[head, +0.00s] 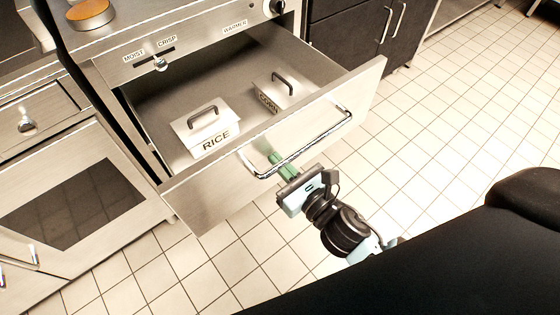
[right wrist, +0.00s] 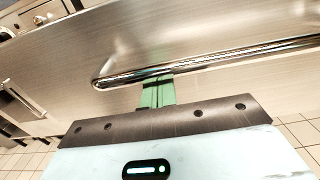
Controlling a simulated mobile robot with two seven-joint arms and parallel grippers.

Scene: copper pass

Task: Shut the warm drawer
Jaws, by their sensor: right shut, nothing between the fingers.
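The warm drawer (head: 200,200) is pulled well out of its steel cabinet in the head view. Its front panel, with a chrome bar handle (head: 297,150), faces me. My right gripper (head: 276,160) is shut and empty, its green fingertips at the drawer front by the left part of the handle. In the right wrist view the green fingers (right wrist: 158,92) reach up to the handle bar (right wrist: 200,65); I cannot tell whether they touch the panel. My left gripper is not in view.
Inside the drawer stand a lidded box marked RICE (head: 205,128) and another lidded box (head: 280,91) behind it. A control panel (head: 190,45) with MOIST, CRISP and WARMER labels is above. An oven (head: 75,195) stands at left. Tiled floor (head: 450,110) is open at right.

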